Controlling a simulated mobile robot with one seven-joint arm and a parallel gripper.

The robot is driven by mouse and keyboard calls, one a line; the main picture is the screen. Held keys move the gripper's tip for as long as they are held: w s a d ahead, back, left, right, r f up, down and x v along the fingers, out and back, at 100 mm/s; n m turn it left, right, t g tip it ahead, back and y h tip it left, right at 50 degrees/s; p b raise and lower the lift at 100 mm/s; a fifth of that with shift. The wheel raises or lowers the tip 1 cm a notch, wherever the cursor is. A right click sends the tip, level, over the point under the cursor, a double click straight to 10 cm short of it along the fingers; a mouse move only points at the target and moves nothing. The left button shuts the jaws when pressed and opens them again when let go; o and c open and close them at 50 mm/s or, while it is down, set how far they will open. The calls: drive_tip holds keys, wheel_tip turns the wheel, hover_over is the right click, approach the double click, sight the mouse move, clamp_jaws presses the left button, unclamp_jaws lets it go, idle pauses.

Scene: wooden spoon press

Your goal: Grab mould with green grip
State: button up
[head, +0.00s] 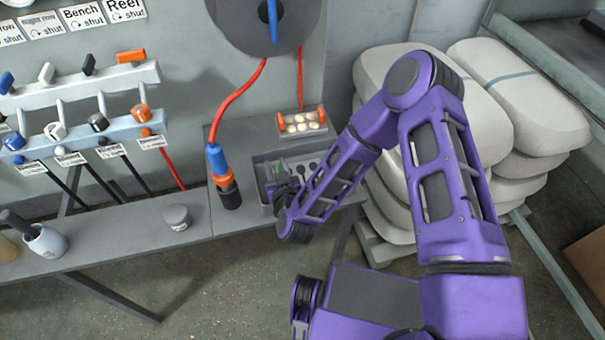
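A small green part (279,168), which looks like the green grip, shows inside a grey open tray (258,160) on the bench end. Most of the mould it belongs to is hidden by my arm or too small to make out. My gripper (273,187) is over the left part of this tray, close to the green part. Its fingers are small and dark, and I cannot tell whether they are open, shut or touching anything.
A mould with orange grips (302,122) and pale round pieces stands behind the tray. A blue and orange hose tool (222,178) stands left of it. A grey tin (176,217) and a mug (45,240) are further left. White sacks (520,100) are stacked at right.

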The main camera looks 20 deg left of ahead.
clamp_jaws()
drive_tip(key=shift+w+r, duration=0.1)
idle(1.0)
